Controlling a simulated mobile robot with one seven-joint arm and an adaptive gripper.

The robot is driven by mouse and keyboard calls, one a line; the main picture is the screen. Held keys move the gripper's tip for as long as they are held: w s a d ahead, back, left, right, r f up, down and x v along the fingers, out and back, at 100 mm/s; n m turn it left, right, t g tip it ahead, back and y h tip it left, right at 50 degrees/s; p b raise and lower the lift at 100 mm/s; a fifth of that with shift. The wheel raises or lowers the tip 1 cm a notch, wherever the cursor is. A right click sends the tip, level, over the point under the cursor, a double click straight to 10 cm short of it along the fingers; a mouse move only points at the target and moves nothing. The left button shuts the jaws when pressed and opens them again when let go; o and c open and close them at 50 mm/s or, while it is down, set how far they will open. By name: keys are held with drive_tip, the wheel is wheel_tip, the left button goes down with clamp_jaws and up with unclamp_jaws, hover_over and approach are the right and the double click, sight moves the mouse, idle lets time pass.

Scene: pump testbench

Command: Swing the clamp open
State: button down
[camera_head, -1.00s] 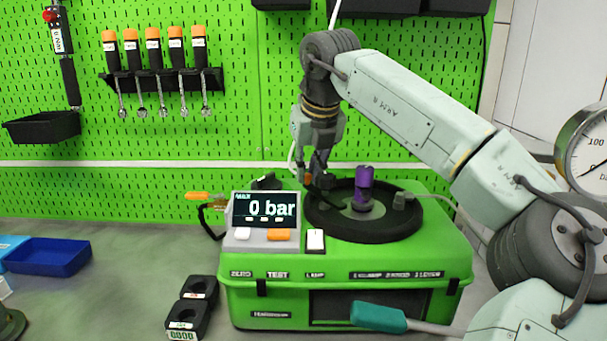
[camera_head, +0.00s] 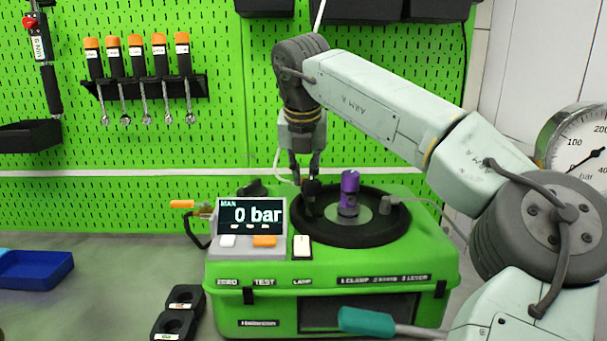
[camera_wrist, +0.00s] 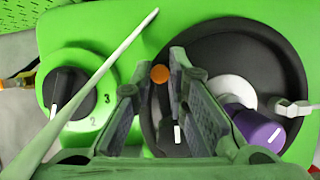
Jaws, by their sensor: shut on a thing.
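The clamp shows in the wrist view as a dark lever (camera_wrist: 178,135) with a white mark and an orange round tip (camera_wrist: 160,74), at the left side of the black round well. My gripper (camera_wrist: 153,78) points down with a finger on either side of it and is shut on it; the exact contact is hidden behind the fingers. In the head view my gripper (camera_head: 304,168) is over the well's left rim, at the dark clamp (camera_head: 312,190). A purple cylinder (camera_head: 349,193) stands upright in the well, right of my gripper; it also shows in the wrist view (camera_wrist: 256,130).
The green testbench (camera_head: 330,265) carries a display (camera_head: 251,216) reading 0 bar. A black knob (camera_wrist: 68,92) on a numbered dial sits left of my gripper in the wrist view. A grey fitting (camera_head: 386,204) is at the well's right. A teal handle (camera_head: 367,321) juts out in front.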

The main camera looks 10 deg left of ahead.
drive_tip(key=shift+f, duration=0.1)
drive_tip(key=c, duration=1.6)
unclamp_jaws()
drive_tip(key=v, duration=1.2)
drive_tip(key=shift+d, duration=0.1)
drive_tip(key=shift+w, duration=0.1)
drive_tip(key=x, duration=1.2)
